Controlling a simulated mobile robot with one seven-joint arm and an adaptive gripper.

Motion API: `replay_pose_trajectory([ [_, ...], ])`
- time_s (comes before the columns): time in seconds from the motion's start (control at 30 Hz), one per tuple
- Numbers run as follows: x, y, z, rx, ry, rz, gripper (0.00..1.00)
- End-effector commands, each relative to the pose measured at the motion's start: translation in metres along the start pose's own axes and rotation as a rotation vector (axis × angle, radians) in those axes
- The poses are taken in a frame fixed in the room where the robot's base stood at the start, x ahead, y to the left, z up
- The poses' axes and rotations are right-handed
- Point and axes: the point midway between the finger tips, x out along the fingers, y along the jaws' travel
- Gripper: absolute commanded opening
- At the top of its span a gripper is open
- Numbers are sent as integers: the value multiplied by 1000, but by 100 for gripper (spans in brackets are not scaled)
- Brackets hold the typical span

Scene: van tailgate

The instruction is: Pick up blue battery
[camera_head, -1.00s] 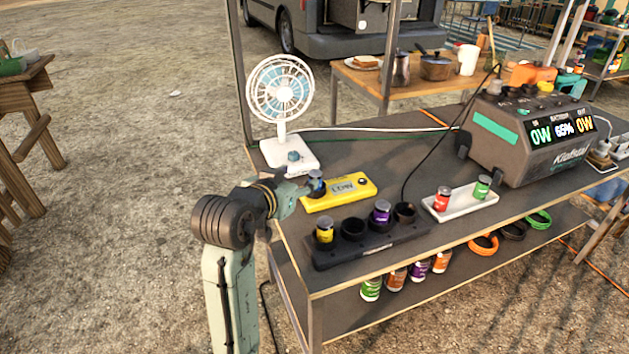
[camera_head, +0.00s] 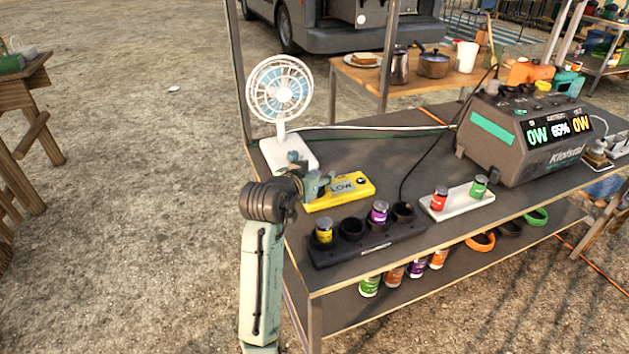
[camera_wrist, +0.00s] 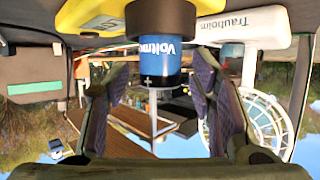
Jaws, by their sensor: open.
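The blue battery (camera_wrist: 165,52) hangs upside down in the wrist view, its lower end seated in the black socket (camera_wrist: 160,20) of the yellow tester. My gripper (camera_wrist: 160,82) is open, with one finger on each side of the battery's free end. Gaps show between the fingers and the battery. In the head view my gripper (camera_head: 316,186) is at the left end of the yellow tester (camera_head: 352,188), whose display reads LOW. There the gripper mostly hides the battery.
The white fan (camera_head: 285,150) stands just behind. A black holder (camera_head: 375,245) with yellow and purple batteries is in front. A white tray (camera_head: 458,205) with red and green batteries and a power station (camera_head: 520,150) are to the right on the table.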

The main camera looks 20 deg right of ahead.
Motion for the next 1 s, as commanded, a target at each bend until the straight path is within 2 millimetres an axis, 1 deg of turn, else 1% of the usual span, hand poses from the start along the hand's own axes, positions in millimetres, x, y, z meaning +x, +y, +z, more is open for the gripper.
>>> replay_pose_trajectory([
  [0.1, 0, 0, 0, 0, 0, 0, 50],
  [0.83, -1, 0, 0, 0, 0, -1, 1],
  [1.0, -1, 0, 0, 0, 1, -1, 0],
])
